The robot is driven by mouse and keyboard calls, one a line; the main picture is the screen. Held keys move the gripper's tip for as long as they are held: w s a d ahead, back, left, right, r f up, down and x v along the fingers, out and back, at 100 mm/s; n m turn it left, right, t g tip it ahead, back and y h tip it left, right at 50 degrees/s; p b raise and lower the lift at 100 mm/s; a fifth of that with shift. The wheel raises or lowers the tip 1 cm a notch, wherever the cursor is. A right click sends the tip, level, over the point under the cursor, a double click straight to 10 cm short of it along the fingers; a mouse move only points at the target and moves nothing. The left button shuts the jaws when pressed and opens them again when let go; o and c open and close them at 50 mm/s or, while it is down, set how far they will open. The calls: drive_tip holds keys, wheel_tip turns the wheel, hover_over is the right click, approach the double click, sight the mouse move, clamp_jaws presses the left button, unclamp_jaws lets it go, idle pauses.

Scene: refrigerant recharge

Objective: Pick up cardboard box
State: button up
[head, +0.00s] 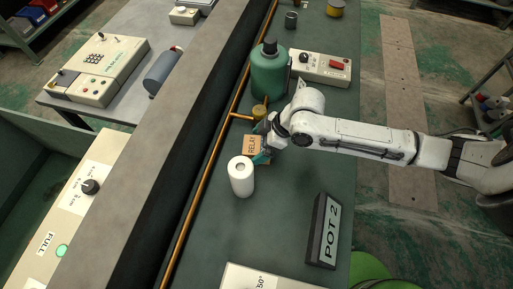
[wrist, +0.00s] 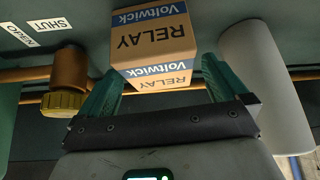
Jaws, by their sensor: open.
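The cardboard box (head: 252,146), marked RELAY, sits on the dark green bench top beside the copper pipe. In the wrist view the box (wrist: 152,42) is tan with a blue Voltwick band and lies just ahead of the fingertips. My gripper (head: 262,152) is at the box in the head view and partly hides it. In the wrist view my gripper (wrist: 158,75) is open, with one green finger toward each side of the box's near end. I cannot tell whether the fingers touch it.
A POT 2 block (head: 323,232) stands front right. The bench between is clear.

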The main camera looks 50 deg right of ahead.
sight(258, 145)
drive_tip(key=x, duration=0.3)
drive_tip(key=shift+w+f, duration=0.1)
drive_tip(key=c, duration=1.1)
